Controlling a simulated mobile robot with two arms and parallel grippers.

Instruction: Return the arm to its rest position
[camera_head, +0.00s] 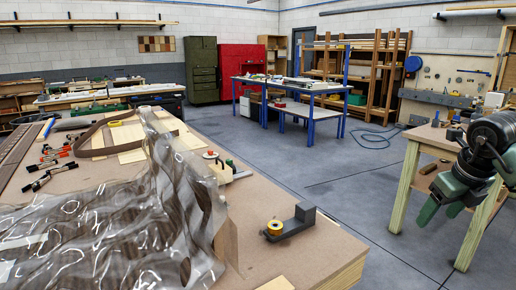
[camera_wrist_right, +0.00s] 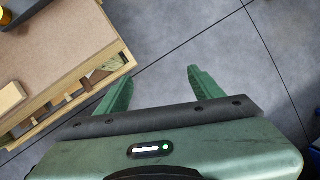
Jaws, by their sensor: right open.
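My right gripper (camera_head: 440,207) is at the right of the head view, with dark joints and green fingers. It hangs in the air over the floor, in front of a small wooden table. In the right wrist view its two green fingers (camera_wrist_right: 160,82) are spread apart, with only grey floor (camera_wrist_right: 230,45) between them. It is empty and touches nothing. My left gripper shows in neither view.
The small wooden table (camera_head: 402,185) stands at right. Floor between them is clear.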

